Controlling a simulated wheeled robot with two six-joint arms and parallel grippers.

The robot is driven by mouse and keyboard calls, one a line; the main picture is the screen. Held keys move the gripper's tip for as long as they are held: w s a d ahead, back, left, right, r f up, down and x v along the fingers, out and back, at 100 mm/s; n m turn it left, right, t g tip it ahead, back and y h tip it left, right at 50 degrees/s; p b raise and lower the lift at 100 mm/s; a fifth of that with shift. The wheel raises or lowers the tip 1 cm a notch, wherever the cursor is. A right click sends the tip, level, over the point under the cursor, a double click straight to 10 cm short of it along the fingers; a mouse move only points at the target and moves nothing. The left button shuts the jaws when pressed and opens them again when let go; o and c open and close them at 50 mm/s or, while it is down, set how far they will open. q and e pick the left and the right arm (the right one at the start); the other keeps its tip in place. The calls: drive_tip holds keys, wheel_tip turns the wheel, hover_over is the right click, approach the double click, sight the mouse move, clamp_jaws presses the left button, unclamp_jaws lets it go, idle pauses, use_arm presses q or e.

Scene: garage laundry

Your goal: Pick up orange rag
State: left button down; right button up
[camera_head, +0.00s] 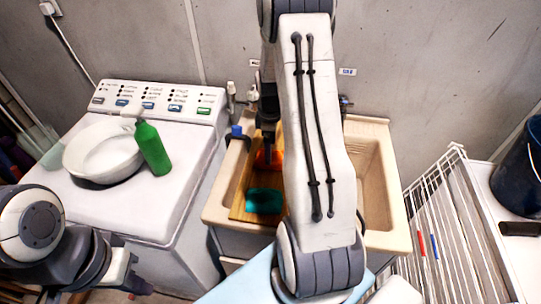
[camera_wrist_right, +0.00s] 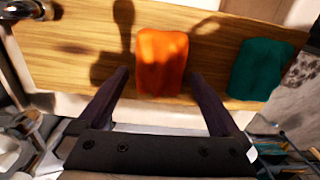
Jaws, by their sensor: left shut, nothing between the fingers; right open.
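The orange rag (camera_wrist_right: 162,62) lies on a wooden board in the right wrist view. In the head view only a small part of the orange rag (camera_head: 263,160) shows; my right arm hides the rest. My right gripper (camera_wrist_right: 158,76) is open, with one finger on each side of the rag's near part in the picture. I cannot tell how far above the board the fingertips are. In the head view this gripper (camera_head: 268,140) is dark and partly hidden. My left gripper (camera_head: 139,286) is shut and empty at the lower left, in front of the washing machine.
A teal rag (camera_head: 264,201) lies on the wooden board (camera_head: 238,212), which lies across the left part of the sink (camera_head: 381,245). A washing machine (camera_head: 165,205) on the left holds a white basin (camera_head: 103,150) and a green bottle (camera_head: 152,148). A white wire rack (camera_head: 440,220) stands right.

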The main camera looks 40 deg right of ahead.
drive_tip(key=shift+f, duration=1.4)
drive_tip(key=c, duration=1)
